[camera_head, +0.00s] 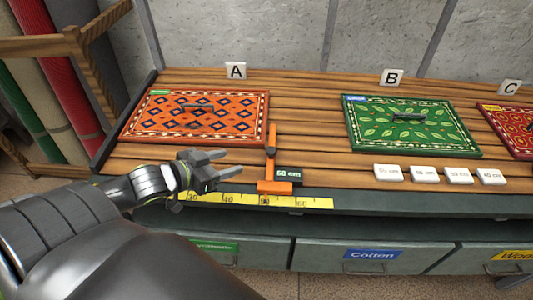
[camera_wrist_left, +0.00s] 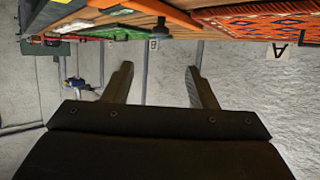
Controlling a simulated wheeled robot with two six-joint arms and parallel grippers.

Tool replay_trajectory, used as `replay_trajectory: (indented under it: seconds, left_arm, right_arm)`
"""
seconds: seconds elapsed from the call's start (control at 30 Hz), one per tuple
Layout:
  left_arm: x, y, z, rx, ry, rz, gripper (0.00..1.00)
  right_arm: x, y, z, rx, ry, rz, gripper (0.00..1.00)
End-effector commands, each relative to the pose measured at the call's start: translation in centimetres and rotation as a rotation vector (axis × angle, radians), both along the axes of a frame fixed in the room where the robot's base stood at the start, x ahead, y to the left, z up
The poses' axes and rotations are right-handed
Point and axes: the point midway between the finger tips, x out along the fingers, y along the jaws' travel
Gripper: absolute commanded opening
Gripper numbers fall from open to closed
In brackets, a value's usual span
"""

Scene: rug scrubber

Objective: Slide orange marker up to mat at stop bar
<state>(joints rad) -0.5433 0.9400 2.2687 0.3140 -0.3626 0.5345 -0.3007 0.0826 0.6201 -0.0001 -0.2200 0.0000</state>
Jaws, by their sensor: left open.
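The orange marker (camera_head: 274,187) sits on a yellow ruler (camera_head: 240,199) at the bench's front edge. Its thin orange arm (camera_head: 272,135) reaches back beside the right edge of the orange patterned mat (camera_head: 160,121); I cannot tell whether they touch. A dark block reading "60 cm" (camera_head: 289,175) sits at the marker's right. My left gripper (camera_head: 234,161) is open and empty, just left of the marker and in front of the mat. In the left wrist view, the open fingers (camera_wrist_left: 159,70) show nothing between them; the mat (camera_wrist_left: 270,24) is at the upper right. No separate stop bar is clear.
A green mat (camera_head: 410,122) lies under sign B (camera_head: 391,77), and a red mat (camera_head: 512,130) is cut off at right. Several white tiles (camera_head: 424,173) line the front right. Drawers (camera_head: 370,256) are below. Bare slats (camera_head: 315,125) lie between the orange and green mats.

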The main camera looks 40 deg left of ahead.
Motion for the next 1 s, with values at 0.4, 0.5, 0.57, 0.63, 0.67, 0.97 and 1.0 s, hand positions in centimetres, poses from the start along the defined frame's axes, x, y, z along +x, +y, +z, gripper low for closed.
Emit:
replay_trajectory:
  seconds: [0.4,0.5,0.57,0.63,0.67,0.97,1.0]
  left_arm:
    - [5.8,-1.4,-2.7,-0.004,-0.003,0.0,0.52]
    - [7.4,-1.8,-3.2,-0.004,-0.004,0.002,0.52]
    - [8.3,-2.0,-3.6,-0.005,-0.003,0.002,0.52]
    - [9.4,-2.3,-4.0,-0.004,-0.002,0.002,0.52]
    - [9.9,-2.4,-4.2,-0.004,-0.001,0.002,0.52]
    - [13.2,-3.2,-5.6,-0.001,0.0,0.0,0.52]
    - [13.4,-3.2,-5.7,0.0,0.0,0.0,0.52]
  right_arm:
    - [0.0,-0.1,-3.4,-0.001,0.0,0.001,0.36]
    - [0.0,-0.1,-3.6,-0.001,0.0,0.0,0.36]
    - [0.0,0.0,-3.8,0.0,0.0,0.0,0.36]
    - [0.0,0.1,-3.8,0.001,0.0,0.0,0.36]
    - [0.0,0.1,-3.8,0.002,0.0,-0.001,0.36]
    - [0.1,0.6,-4.0,0.007,-0.002,-0.002,0.36]
    - [0.1,0.6,-4.0,0.007,-0.002,-0.002,0.36]
